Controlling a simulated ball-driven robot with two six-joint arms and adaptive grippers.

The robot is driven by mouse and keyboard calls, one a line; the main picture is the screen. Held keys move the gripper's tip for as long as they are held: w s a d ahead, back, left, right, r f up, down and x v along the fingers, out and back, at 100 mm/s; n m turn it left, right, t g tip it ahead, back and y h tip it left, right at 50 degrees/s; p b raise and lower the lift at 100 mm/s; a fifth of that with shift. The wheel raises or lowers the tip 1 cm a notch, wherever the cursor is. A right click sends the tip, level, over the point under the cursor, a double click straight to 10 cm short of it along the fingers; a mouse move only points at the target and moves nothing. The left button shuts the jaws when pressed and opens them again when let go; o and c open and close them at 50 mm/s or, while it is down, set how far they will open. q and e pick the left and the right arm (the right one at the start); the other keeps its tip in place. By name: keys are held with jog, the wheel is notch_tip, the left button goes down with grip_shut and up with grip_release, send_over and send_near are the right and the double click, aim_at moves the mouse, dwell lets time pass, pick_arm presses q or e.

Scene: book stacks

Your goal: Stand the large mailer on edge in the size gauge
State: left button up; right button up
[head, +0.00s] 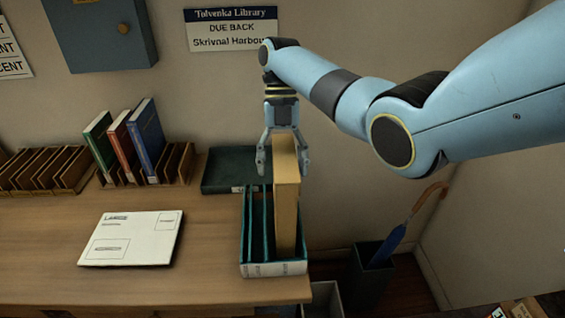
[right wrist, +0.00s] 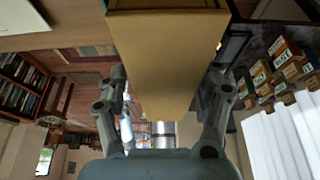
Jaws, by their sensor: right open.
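A thick tan mailer (head: 286,195) stands upright on edge in the right-hand slot of the size gauge (head: 274,269), a green rack with a pale front label. The gauge's other slots, to the left, look empty. My right gripper (head: 283,162) is open, with one finger on each side of the mailer's upper end. The right wrist view shows the mailer (right wrist: 158,65) between the spread fingers (right wrist: 160,92); I cannot tell whether they touch it. My left gripper is not in view.
A flat white envelope (head: 132,238) with printing lies on the table left of the gauge. Upright books (head: 125,140) and wooden racks (head: 45,170) line the back. A bin with an umbrella (head: 372,270) stands beyond the table's right edge.

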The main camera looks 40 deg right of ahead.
jog(key=shift+w+d+r, duration=0.1)
jog(key=shift+w+r, duration=0.1)
jog(key=shift+r, duration=0.25)
jog(key=p+v, duration=0.4)
jog(key=v, duration=0.6)
jog(key=shift+p, duration=0.4)
jog(key=shift+w+d+r, duration=0.15)
jog(key=shift+w+r, duration=0.05)
jog(key=shift+r, duration=0.3)
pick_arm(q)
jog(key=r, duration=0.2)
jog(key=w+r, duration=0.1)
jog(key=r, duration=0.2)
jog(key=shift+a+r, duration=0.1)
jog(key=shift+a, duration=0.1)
